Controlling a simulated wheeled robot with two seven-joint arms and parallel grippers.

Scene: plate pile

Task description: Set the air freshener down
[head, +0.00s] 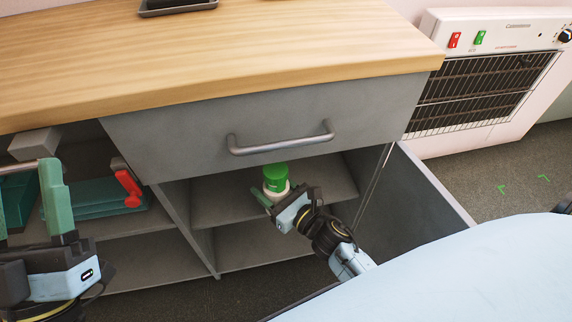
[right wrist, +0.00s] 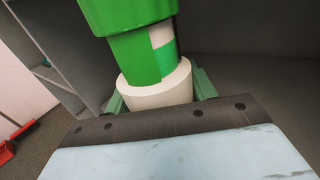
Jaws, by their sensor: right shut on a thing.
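The air freshener (head: 275,177) is a green and white can with a green top. It is in the open right part of the cabinet, over the upper shelf (head: 225,205) and under the drawer. My right gripper (head: 276,194) is shut on its white lower part, also seen close up in the right wrist view (right wrist: 155,88). The can looks roughly upright. I cannot tell whether its base touches the shelf. My left gripper (head: 28,205) is at the far left, open and empty, in front of the left compartment.
The grey drawer front with a handle (head: 280,145) is just above. An open cabinet door (head: 425,195) stands to the right of my right arm. Teal boxes (head: 95,200) and a red-handled item (head: 128,188) lie in the left compartment. The shelf around the can looks free.

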